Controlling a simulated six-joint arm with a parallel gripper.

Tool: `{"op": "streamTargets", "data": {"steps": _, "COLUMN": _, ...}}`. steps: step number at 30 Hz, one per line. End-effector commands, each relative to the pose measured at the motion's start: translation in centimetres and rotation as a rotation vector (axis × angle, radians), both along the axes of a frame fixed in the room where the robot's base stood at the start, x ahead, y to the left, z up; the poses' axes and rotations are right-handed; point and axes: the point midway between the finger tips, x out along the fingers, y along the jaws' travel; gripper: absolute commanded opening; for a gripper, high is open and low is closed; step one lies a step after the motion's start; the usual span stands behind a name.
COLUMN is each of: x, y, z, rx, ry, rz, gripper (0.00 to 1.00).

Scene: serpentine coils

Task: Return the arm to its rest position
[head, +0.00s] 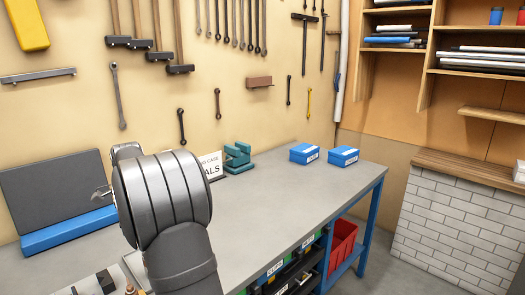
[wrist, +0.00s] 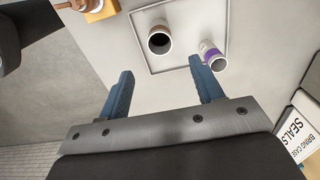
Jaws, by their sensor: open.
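My gripper (wrist: 161,92) shows in the wrist view with its two blue fingers wide apart and nothing between them. It is above the grey bench top. In the head view my arm covers the middle left of the bench, and the gripper is hidden behind it. Beyond the fingers in the wrist view, a dark-mouthed brown and white cup-like piece (wrist: 159,40) stands inside a thin rectangular outline. A white cylinder with a purple band (wrist: 213,58) is at that outline's right side. Neither touches the fingers.
A white sign (head: 212,165) stands on the bench (head: 270,190) near a green vise-like tool (head: 237,157). Two blue boxes (head: 304,153) (head: 343,156) are farther right. The bench's right half is mostly clear. Tools hang on the wall.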

Motion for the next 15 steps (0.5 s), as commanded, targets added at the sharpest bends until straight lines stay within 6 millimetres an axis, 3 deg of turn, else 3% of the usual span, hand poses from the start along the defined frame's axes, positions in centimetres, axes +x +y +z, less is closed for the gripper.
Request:
{"op": "streamTargets", "data": {"steps": 3, "x": -0.1, "y": -0.1, "z": -3.0, "rx": -0.004, "ry": 0.006, "rz": 0.0, "gripper": 0.6}}
{"op": "streamTargets", "data": {"steps": 15, "x": -0.1, "y": 0.0, "z": -11.1, "rx": -0.003, "ry": 0.004, "rz": 0.0, "gripper": 0.6}}
